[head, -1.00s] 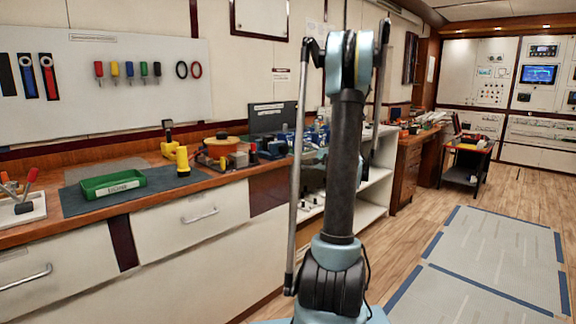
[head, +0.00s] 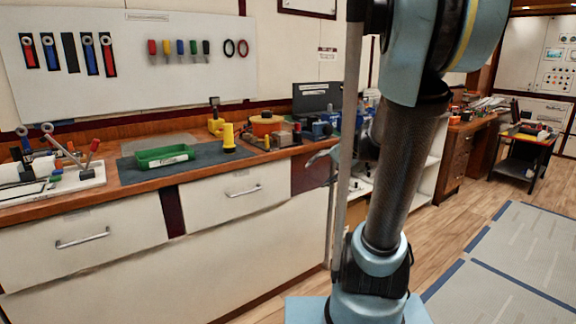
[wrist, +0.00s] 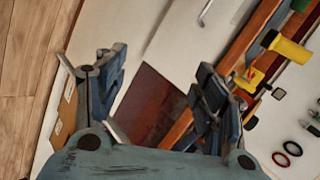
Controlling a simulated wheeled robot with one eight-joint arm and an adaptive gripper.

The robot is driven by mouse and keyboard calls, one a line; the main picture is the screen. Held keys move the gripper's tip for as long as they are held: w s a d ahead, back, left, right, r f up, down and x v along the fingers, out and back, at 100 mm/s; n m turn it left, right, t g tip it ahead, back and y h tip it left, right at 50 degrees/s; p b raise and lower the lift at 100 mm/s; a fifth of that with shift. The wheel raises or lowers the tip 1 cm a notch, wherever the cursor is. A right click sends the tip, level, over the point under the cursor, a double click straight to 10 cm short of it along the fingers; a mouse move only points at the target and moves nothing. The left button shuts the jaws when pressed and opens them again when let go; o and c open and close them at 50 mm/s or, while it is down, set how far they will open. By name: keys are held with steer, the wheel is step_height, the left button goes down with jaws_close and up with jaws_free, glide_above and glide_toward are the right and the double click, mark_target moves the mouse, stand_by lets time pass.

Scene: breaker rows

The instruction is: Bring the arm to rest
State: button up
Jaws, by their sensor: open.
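My arm stands at the right of centre in the head view, its dark forearm tube leaning slightly and its thick blue-grey joint filling the top right. My gripper (wrist: 158,82) shows in the wrist view with its two fingers spread apart and nothing between them. Beyond the fingers are a dark red panel (wrist: 150,105) and the white cabinet front. In the head view the gripper is mostly hidden behind my arm, so its distance from the bench is hard to tell.
A wooden workbench (head: 120,192) runs along the left, with a green tray (head: 165,156), a yellow flashlight (head: 228,137) and a white tool board (head: 50,197). White shelves (head: 427,185) stand behind my arm. A black cart (head: 523,155) stands farther right. The floor at right is clear.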

steer(key=s+d+f+n+g+h, duration=0.1)
steer(key=s+d+f+n+h, duration=0.1)
steer(key=s, duration=0.5)
steer(key=s+d+f+n+g+h, duration=0.1)
steer(key=s+d+f+n+h, duration=0.1)
steer(key=s+f, duration=0.3)
steer(key=s+d+f+n+g+h, duration=0.1)
steer(key=s+d+f+n+h, duration=0.1)
steer(key=s, duration=0.9)
steer(key=shift+d+f+n+g+h, duration=0.35)
steer(key=shift+d+f+h, duration=0.3)
steer(key=shift+f, duration=0.25)
steer(key=shift+w+f, duration=0.2)
steer(key=shift+w, duration=0.15)
